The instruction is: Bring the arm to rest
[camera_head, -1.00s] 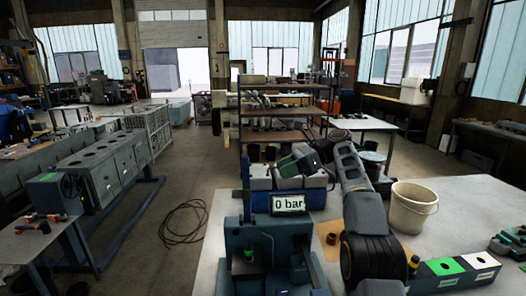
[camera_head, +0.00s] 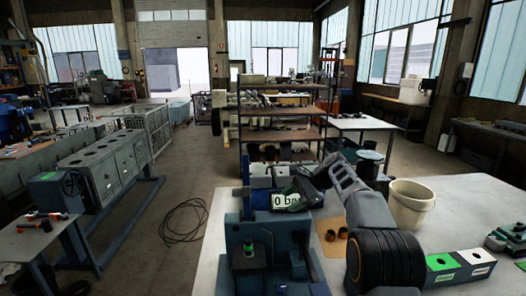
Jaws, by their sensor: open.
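My arm rises from the lower right of the head view, with its dark ribbed joint at the bottom and its upper link bent back to the left. My gripper (camera_head: 300,190) is at the end of the arm, above the far side of the blue test rig (camera_head: 270,255). It is open; its jaws are small and dark, and I see nothing held between them. It covers the right part of the rig's pressure display (camera_head: 286,201), which reads "0 b" where it shows.
A cream bucket (camera_head: 410,205) stands right of my arm on the pale bench (camera_head: 475,195). Small brown rings (camera_head: 330,235) lie on a tan mat. A green and white block (camera_head: 460,266) sits at right. Shelving (camera_head: 280,125) stands behind. The floor at left-centre holds a cable coil (camera_head: 184,219).

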